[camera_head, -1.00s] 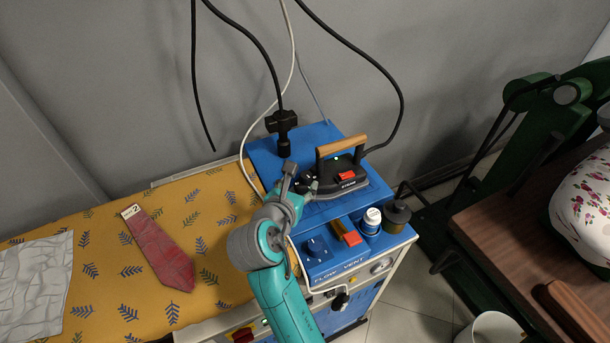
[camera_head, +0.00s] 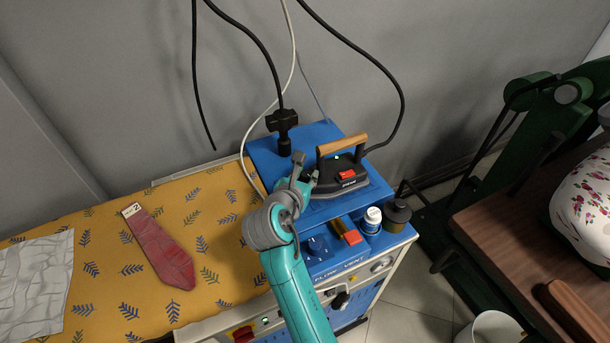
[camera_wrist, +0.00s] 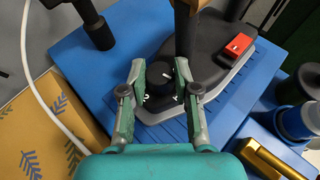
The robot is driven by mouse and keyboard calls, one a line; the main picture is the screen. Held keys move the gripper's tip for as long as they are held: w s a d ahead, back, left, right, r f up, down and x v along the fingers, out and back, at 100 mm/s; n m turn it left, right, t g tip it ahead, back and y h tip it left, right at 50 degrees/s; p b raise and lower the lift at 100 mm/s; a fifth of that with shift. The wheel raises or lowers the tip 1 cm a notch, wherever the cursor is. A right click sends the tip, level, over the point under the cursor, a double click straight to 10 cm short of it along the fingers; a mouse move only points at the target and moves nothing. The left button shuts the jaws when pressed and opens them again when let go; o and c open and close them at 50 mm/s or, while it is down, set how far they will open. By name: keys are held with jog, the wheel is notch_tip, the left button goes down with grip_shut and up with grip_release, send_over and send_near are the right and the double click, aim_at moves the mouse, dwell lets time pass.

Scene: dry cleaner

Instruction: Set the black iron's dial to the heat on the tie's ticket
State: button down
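The black iron (camera_head: 338,180) stands on the blue top, with a wooden handle and a red button. Its black dial (camera_wrist: 160,82) shows in the wrist view, with a short white mark toward its upper right. White markings beside the dial are partly hidden by my fingers. My gripper (camera_wrist: 160,68) has one finger on each side of the dial, spread apart; I cannot tell whether they touch it. In the head view my gripper (camera_head: 304,168) is at the iron's left end. The red tie (camera_head: 162,252) lies on the patterned cloth, with a white ticket (camera_head: 132,210) that appears to read 2.
A black fitting (camera_head: 283,131) with a hose stands behind my gripper. A white cloth (camera_head: 36,290) lies at the left.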

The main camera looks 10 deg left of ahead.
jog(key=shift+a+m+h, duration=0.1)
jog(key=shift+m+h, duration=0.2)
jog(key=m+h, duration=0.1)
jog(key=m+g+h, duration=0.1)
jog(key=m+h, duration=0.1)
jog(key=shift+w+a+m+g+h, duration=0.1)
jog(key=shift+a+m+g+h, duration=0.2)
jog(key=shift+g+h, duration=0.1)
jog(key=m+g+h, duration=0.2)
jog(key=m, duration=0.1)
jog(key=m+g+h, duration=0.3)
jog(key=shift+w+a, duration=0.1)
jog(key=shift+w, duration=0.1)
jog(key=shift+m+g, duration=0.4)
jog(key=c, duration=0.8)
grip_release()
jog(key=shift+h, duration=0.3)
jog(key=shift+c, duration=0.2)
jog(key=v, duration=0.7)
jog(key=shift+a, duration=0.2)
